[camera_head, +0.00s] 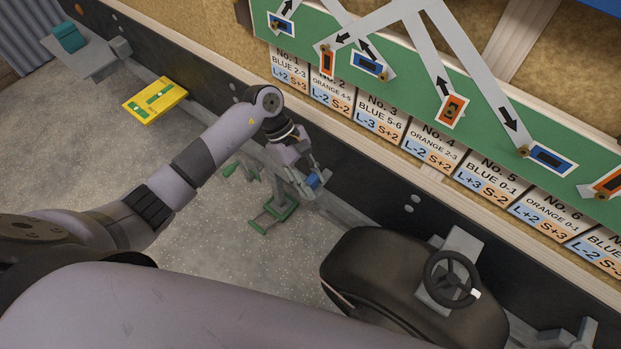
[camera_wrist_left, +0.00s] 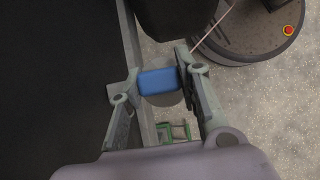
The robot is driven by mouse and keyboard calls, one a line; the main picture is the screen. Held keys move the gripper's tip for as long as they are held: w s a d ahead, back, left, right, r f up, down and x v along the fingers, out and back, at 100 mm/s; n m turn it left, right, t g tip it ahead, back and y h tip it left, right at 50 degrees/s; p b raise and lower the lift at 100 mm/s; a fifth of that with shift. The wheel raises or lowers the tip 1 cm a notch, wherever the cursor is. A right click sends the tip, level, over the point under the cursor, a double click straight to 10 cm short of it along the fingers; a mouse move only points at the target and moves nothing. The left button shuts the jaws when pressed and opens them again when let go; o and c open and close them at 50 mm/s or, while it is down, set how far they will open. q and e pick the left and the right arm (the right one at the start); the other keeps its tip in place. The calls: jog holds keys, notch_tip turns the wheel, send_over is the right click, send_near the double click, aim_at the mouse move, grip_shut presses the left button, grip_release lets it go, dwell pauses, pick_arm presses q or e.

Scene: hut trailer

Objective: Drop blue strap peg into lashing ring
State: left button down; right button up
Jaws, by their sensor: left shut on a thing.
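My left gripper (camera_head: 309,184) is shut on the blue strap peg, beside the dark side wall. The blue peg (camera_head: 313,180) shows as a small blue block at the fingertips. In the left wrist view the peg (camera_wrist_left: 158,82) is held between the two fingers (camera_wrist_left: 158,84), and its far end is hidden. A grey rounded surface (camera_wrist_left: 167,99) shows just beyond the peg; I cannot tell whether it is part of the peg or of the ring. I cannot make out the lashing ring clearly in either view. My right gripper is not in view.
A green-footed stand (camera_head: 276,213) is on the floor below the gripper. A dark rounded housing (camera_head: 375,262) with a black handwheel (camera_head: 452,279) stands to the right. A yellow plate (camera_head: 155,100) and a grey shelf (camera_head: 90,58) are at left. Numbered cards (camera_head: 380,118) line the wall.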

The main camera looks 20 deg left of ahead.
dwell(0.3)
pick_arm(q)
jog(key=c, duration=1.1)
grip_release()
